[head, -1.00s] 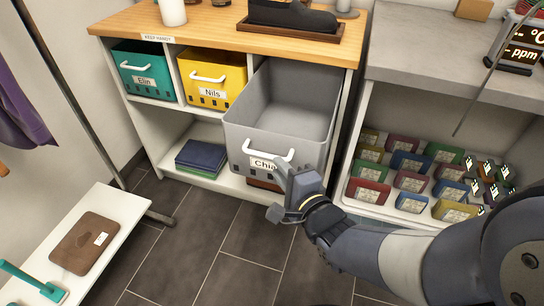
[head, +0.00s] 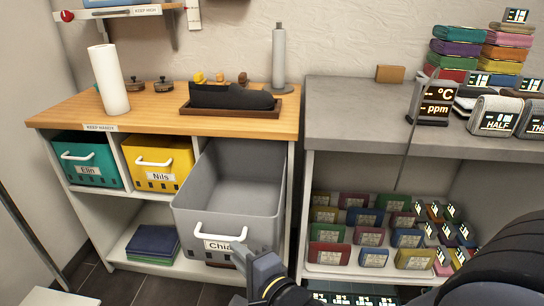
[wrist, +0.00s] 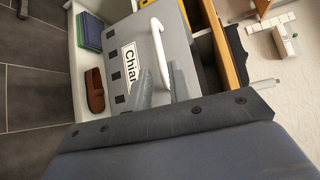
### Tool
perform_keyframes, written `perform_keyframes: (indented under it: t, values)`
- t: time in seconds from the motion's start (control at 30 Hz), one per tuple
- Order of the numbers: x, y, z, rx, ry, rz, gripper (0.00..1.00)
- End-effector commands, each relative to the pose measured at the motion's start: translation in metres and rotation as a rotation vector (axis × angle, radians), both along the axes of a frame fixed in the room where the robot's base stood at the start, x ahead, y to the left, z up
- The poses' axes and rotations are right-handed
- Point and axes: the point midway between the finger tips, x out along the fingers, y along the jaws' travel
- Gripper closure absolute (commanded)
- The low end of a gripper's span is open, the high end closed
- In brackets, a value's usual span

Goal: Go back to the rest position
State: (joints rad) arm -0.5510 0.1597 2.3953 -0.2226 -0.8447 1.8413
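My gripper (head: 240,252) is at the lower right of the head view, in front of the grey bin (head: 188,208) and close to the right end of its white handle (head: 217,236). In the wrist view, the two fingers of my gripper (wrist: 166,78) stand apart beside the bin's handle (wrist: 158,50). They look open. Whether they touch the handle I cannot tell. The bin is pulled well out of its shelf and looks empty. Its label starts "Chia"; the rest is hidden in the head view.
A teal bin (head: 84,160) and a yellow bin (head: 157,163) sit in the shelf's upper row. Folded blue cloth (head: 152,241) lies below. A grey bench (head: 345,110) stands at right, with a thin rod (head: 416,130) before it. A paper roll (head: 108,80) stands on the wooden top.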

Motion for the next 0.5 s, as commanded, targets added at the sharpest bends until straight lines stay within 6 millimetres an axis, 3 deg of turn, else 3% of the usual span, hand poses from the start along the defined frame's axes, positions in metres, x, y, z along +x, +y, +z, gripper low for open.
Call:
perform_keyframes:
  t: [0.3, 0.5]
  values:
    - [0.043, 0.038, -0.01, 0.002, 0.0, 0.001, 0.8]
    - [0.058, 0.05, -0.012, 0.001, 0.001, 0.0, 0.8]
